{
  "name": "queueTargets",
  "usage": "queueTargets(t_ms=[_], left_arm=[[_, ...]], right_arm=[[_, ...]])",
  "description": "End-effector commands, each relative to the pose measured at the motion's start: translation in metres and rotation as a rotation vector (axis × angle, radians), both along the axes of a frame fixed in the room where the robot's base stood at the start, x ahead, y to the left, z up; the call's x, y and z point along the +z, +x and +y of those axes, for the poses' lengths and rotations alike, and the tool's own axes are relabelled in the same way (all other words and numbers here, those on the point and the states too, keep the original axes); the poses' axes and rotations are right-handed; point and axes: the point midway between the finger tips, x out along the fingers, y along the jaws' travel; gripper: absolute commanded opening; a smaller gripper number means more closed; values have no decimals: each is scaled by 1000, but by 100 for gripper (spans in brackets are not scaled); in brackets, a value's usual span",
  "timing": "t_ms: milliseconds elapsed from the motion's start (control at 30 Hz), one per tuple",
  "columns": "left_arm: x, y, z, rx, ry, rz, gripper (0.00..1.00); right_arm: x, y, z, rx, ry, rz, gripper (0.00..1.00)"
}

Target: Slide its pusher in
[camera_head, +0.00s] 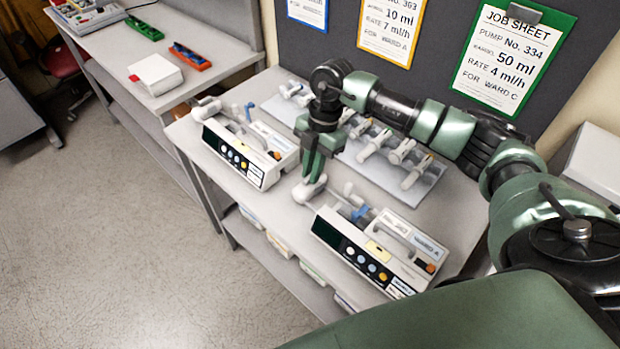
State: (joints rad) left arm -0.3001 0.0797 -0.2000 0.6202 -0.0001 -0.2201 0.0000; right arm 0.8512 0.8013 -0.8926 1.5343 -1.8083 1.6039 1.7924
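An infusion pump (385,250) with a WARD A label stands at the front right of the bench. A syringe with a blue part (360,212) lies along its back left side. A pale pusher head (308,190) sticks out past the pump's left end. A second pump (250,150) with a similar pusher (207,108) stands to its left. My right gripper (311,178) points down just above and behind the first pump's pusher head. Its tips are close to or touching that head; I cannot tell which, nor how far apart the fingers are. My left gripper is out of view.
A pale tray (400,185) with several syringes lies behind the pumps, partly hidden by my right arm. Three job sheets, one green-edged (512,60), hang on the dark back board. A side bench (150,50) holds a white box and coloured trays. Open floor lies front left.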

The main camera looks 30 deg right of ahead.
Motion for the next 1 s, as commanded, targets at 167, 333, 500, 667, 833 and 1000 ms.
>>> queueTargets(t_ms=[167,333,500,667,833,1000], left_arm=[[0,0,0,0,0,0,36],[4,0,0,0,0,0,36],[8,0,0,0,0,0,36],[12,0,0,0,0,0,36],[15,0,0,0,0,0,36],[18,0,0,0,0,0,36]], right_arm=[[0,0,0,0,0,0,0],[1,-6,-3,-1,-1,2,0],[1,-15,-6,0,-2,2,0],[1,-22,-8,0,-2,2,0],[0,-30,-12,0,-2,2,0],[0,-38,-14,0,-2,2,0]])
